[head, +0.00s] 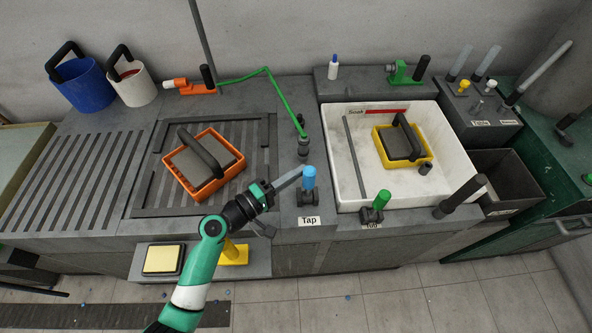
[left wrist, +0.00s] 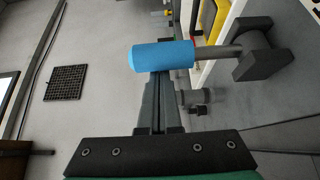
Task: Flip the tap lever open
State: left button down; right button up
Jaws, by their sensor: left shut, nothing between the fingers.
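The tap lever has a blue grip (head: 309,177) standing roughly upright on a dark base (head: 307,197), behind the white "Tap" label (head: 309,221). My left gripper (head: 300,172) reaches in from the left, its fingers shut and empty, with the tips right beside the blue grip. In the left wrist view, the blue grip (left wrist: 160,55) lies across the ends of the closed fingers (left wrist: 157,85); I cannot tell whether they touch. The grip's grey shaft (left wrist: 218,52) and dark base (left wrist: 254,55) show to the right. My right gripper is not in view.
Right of the lever is a white basin (head: 350,205) holding a yellow caddy (head: 427,162). A green-gripped lever (head: 382,199) stands at its front edge. An orange caddy (head: 237,174) sits on the slatted drainboard left of the lever. A green spout (head: 285,105) rises behind the lever.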

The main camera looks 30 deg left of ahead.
aim_at(306, 182)
pick_arm(q)
jog(key=shift+s+d, duration=0.2)
jog(key=shift+s, duration=0.05)
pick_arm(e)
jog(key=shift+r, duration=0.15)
pick_arm(q)
jog(key=s, duration=0.1)
jog(key=s+d, duration=0.1)
jog(key=shift+s+d+f+p, duration=0.15)
jog(key=shift+s+d+p, duration=0.15)
jog(key=shift+p, duration=0.1)
jog(key=s+d+f, duration=0.1)
jog(key=s+d+f+b, duration=0.1)
jog(key=s, duration=0.1)
jog(key=shift+s+d+f, duration=0.1)
jog(key=shift+s+f, duration=0.05)
jog(key=shift+s, duration=0.05)
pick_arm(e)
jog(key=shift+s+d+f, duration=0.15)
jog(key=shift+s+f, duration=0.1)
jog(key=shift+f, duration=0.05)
pick_arm(q)
jog(key=shift+f, duration=0.1)
jog(key=shift+s, duration=0.1)
